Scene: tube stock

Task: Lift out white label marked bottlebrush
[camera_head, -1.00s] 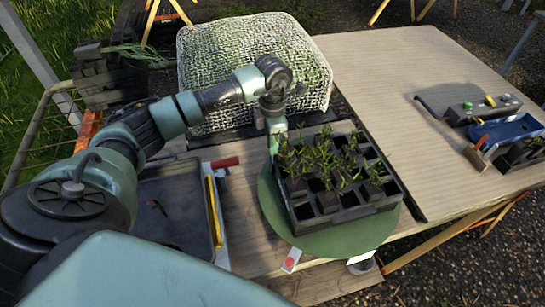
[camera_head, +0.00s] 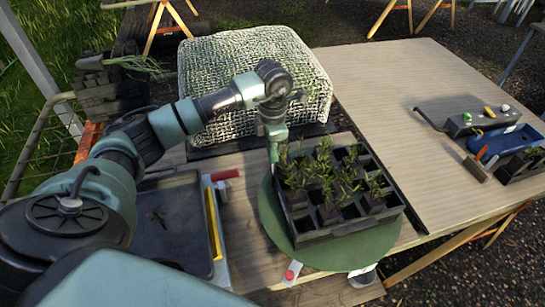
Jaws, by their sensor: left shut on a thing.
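A black cell tray (camera_head: 350,228) stands on a round green disc (camera_head: 275,225). Several leafy seedlings in dark tubes (camera_head: 325,185) fill part of it; other cells look empty. My left gripper (camera_head: 274,155) points down at the tray's back left corner. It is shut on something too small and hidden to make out. A small white label with a red mark (camera_head: 291,272) lies at the table's front edge, below the disc. Any writing is too small to read. I cannot see which label is the bottlebrush one. My right gripper is not in view.
A dark flat tray (camera_head: 170,225) lies left, beside a yellow strip (camera_head: 213,225) and a red-handled tool (camera_head: 225,175). A mesh-covered block (camera_head: 255,75) stands behind. A blue tray (camera_head: 495,142) and dark box (camera_head: 470,122) are right.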

